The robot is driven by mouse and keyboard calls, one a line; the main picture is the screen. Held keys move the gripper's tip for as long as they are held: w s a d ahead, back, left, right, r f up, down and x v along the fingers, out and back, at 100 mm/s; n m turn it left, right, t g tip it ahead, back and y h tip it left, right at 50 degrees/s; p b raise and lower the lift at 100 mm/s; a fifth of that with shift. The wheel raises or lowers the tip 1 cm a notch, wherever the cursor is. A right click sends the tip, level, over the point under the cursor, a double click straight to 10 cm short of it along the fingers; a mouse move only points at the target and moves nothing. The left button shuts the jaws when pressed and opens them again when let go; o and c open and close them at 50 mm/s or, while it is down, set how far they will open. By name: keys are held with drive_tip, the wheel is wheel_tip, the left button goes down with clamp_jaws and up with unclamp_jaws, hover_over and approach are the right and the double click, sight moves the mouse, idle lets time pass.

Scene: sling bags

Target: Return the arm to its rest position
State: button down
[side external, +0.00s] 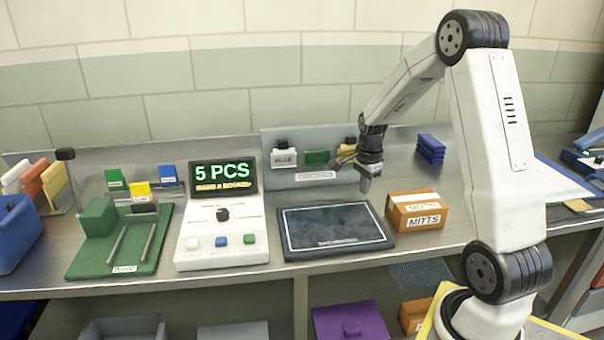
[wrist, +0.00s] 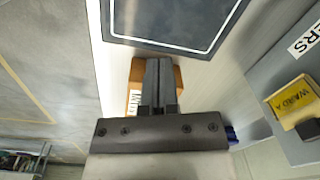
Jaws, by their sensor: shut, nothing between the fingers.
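My gripper (side external: 366,184) points down over the metal bench, just behind the right back corner of the dark mat and to the left of the orange MITTS box. It is shut and empty. In the wrist view my gripper (wrist: 158,75) shows its two dark fingers together, in front of the orange MITTS box (wrist: 136,78), which they partly hide. The MITTS box (side external: 417,211) stands on the bench apart from the gripper. The dark mat (side external: 335,230) with a white outline lies bare; part of it also shows in the wrist view (wrist: 180,18).
A console (side external: 222,238) with a screen reading 5 PCS stands left of the mat. A green fixture (side external: 118,245) with rails is farther left. Blue stacked items (side external: 430,149) lie behind the MITTS box. A grey rack (side external: 275,150) with labelled blocks stands at the back.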

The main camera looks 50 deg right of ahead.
drive_tip(key=s+a+n+t, duration=0.1)
drive_tip(key=s+a+n, duration=0.1)
drive_tip(key=a+n, duration=0.9)
drive_tip(key=s+a+n+t, duration=0.1)
drive_tip(key=s+a+n, duration=0.2)
drive_tip(key=a+n, duration=0.8)
drive_tip(key=a, duration=0.5)
drive_tip(key=shift+s+a+n, duration=0.2)
drive_tip(key=shift+s+n, duration=0.1)
drive_tip(key=shift+s, duration=0.05)
